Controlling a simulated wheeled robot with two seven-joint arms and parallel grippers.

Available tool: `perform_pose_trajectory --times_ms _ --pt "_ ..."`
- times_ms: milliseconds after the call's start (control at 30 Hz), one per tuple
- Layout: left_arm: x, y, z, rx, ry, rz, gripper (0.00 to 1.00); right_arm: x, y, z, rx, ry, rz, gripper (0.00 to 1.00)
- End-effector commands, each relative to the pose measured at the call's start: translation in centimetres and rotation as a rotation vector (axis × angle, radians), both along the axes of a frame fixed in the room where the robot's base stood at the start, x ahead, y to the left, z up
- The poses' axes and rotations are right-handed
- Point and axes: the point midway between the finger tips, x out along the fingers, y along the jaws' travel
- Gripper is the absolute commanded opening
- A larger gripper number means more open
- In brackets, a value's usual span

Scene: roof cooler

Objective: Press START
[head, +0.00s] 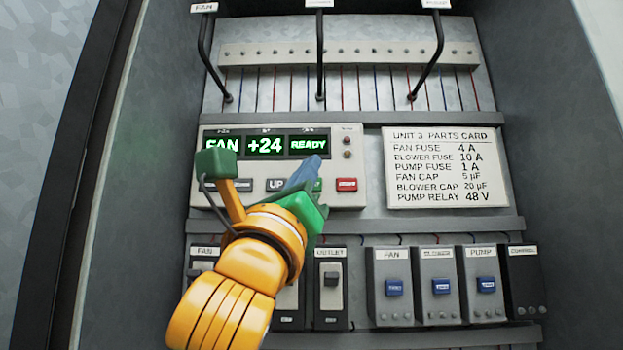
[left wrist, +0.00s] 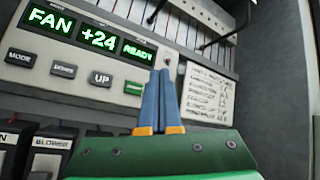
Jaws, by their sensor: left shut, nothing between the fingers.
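The control panel (head: 355,140) has a green-lit display reading FAN, +24 and READY (head: 309,144). Below the display is a row of buttons. A green button (head: 318,185), partly hidden by my gripper, sits between the UP button (head: 275,185) and a red button (head: 347,185); its label cannot be read. My left gripper (head: 313,162) is shut and empty, its blue fingertips in front of the panel near the READY window. In the left wrist view the shut fingers (left wrist: 165,75) stand just right of the green button (left wrist: 131,88). Contact cannot be told. My right gripper is not in view.
A parts card (head: 445,167) is to the panel's right. Black levers (head: 320,60) hang above. Below are breakers (head: 331,280) and several grey modules with blue buttons (head: 394,288). Cabinet walls (head: 560,150) close in both sides.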

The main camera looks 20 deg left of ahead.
Motion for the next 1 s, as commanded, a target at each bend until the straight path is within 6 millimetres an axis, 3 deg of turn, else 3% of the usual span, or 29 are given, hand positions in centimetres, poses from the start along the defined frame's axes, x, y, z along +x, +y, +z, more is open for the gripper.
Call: perform_pose_trajectory --times_ms 300,500,1000 --pt "4.6 1.3 0.5 -0.001 0.005 0.001 0.0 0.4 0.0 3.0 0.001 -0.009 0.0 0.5" --pt "6.3 1.8 0.3 0.0 0.003 0.002 0.0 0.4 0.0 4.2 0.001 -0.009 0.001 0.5" --pt "6.7 1.9 0.0 0.0 0.001 0.0 0.0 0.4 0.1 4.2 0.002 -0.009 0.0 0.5"
